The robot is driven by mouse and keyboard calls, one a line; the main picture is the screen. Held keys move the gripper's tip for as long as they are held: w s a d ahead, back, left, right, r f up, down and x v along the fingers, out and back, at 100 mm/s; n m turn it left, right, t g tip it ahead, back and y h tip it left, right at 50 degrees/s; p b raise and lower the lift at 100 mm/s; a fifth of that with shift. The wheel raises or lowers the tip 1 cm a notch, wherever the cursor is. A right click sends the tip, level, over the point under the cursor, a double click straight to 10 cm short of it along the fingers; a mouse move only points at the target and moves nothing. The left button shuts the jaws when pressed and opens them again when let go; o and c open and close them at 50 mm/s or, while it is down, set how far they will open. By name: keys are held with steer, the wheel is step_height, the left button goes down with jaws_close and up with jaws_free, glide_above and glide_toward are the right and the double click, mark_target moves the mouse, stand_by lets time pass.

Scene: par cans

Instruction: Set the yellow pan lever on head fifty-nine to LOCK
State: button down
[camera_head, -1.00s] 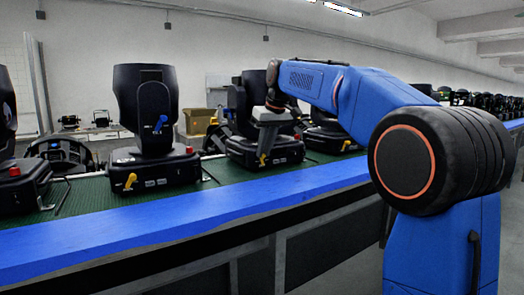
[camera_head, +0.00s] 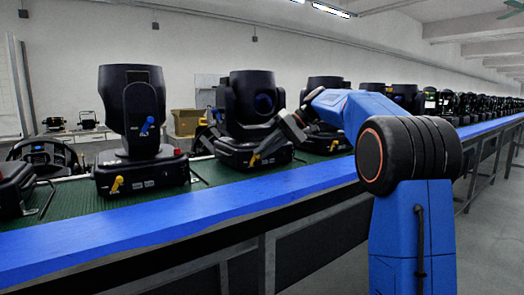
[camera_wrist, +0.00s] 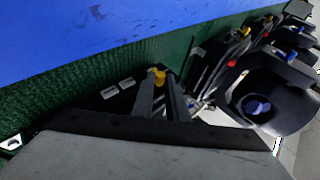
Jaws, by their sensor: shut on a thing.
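The moving-head lamp at my gripper (camera_head: 262,151) is black, with a round lens facing out and a low base (camera_head: 240,151) on the green belt. Its number is too small to read. A yellow lever (camera_head: 253,160) sits on the base's front. It also shows in the wrist view as a yellow knob (camera_wrist: 158,75) between my fingertips. My gripper is shut on this lever, reaching in from the upper right at a slant. In the wrist view the two grey fingers (camera_wrist: 160,88) rise to the knob. The lever's marking is hidden or unreadable.
Another lamp (camera_head: 131,110) stands left, with a blue lever (camera_head: 147,126) and its own yellow lever (camera_head: 117,184). More lamps line the belt to the right. A blue rail (camera_head: 200,208) runs along the front. A cardboard box (camera_head: 186,122) stands behind.

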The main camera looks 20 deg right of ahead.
steer(key=shift+d+f+y, duration=0.1)
steer(key=shift+f+y, duration=0.05)
steer(key=shift+y, duration=0.15)
steer(key=c, duration=1.7)
jaws_free()
steer(key=shift+c, duration=0.2)
steer(key=v, duration=1.7)
steer(key=shift+d, duration=0.1)
